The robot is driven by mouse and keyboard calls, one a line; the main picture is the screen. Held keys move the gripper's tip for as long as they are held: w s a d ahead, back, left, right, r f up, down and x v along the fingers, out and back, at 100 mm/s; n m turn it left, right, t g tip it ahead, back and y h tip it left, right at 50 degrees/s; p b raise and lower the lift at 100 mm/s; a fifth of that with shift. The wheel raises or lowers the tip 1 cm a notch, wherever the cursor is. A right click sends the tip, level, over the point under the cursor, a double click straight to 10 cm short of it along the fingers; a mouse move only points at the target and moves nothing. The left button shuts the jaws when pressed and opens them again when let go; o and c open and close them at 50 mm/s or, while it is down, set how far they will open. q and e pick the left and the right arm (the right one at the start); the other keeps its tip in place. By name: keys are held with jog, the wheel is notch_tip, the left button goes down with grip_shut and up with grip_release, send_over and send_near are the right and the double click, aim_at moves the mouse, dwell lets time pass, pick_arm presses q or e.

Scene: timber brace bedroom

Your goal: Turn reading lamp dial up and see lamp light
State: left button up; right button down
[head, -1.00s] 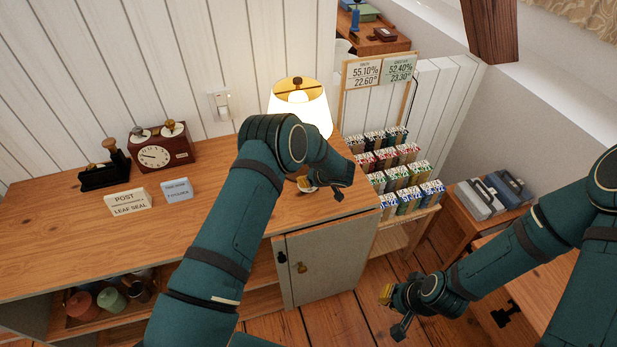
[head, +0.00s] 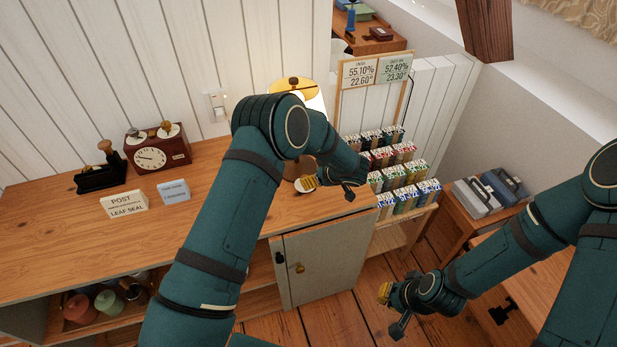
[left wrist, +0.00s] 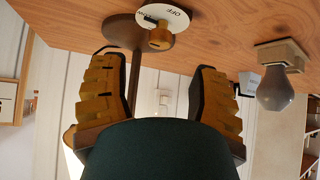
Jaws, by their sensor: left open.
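The reading lamp (head: 293,84) stands on the cabinet by the wall, mostly hidden behind my left arm. Its shade interior looks warm yellow at the top. In the left wrist view, its dark round base and stem (left wrist: 124,30) show upside down. In the head view the left gripper (head: 308,183) is low over the cabinet top. My right gripper (head: 393,305) hangs over the floor, finger gap unclear.
A grey bulb on a wooden block (left wrist: 275,88) shows in the left wrist view. A clock (head: 157,149), a black stamp holder (head: 96,178) and small signs (head: 124,203) stand on the cabinet's left. A rack of colourful boxes (head: 405,175) is to the right.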

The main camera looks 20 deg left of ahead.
pick_arm(q)
jog(key=shift+v, duration=2.4)
jog(key=shift+a, duration=0.1)
jog(key=f+m+h, duration=0.1)
jog(key=s+a+f+m+t, duration=0.1)
jog(key=s+f+m+t+h+b, duration=0.1)
jog(key=f, duration=0.1)
jog(key=shift+s+a+f+h, duration=0.15)
jog(key=shift+s+a+h, duration=0.1)
jog(key=shift+a+h, duration=0.1)
jog(key=s+f+h, duration=0.1)
jog(key=s+f+m, duration=0.1)
jog(key=s, duration=0.1)
jog(key=s+f+m+h, duration=0.1)
jog(key=shift+s+d+h+b, duration=0.35)
jog(key=s+d+f+m+g+h, duration=0.1)
jog(key=s+d+m+g+h, duration=0.1)
jog(key=s, duration=0.9)
jog(key=s+d+f+m+g+h+b, duration=0.1)
jog(key=s+d+f+m+g+h, duration=0.1)
jog(key=s, duration=0.8)
jog(key=shift+s+m+g+h, duration=0.3)
jog(key=shift+s+g+h, duration=0.15)
jog(key=shift+h, duration=0.65)
jog(key=shift+w+f, duration=0.15)
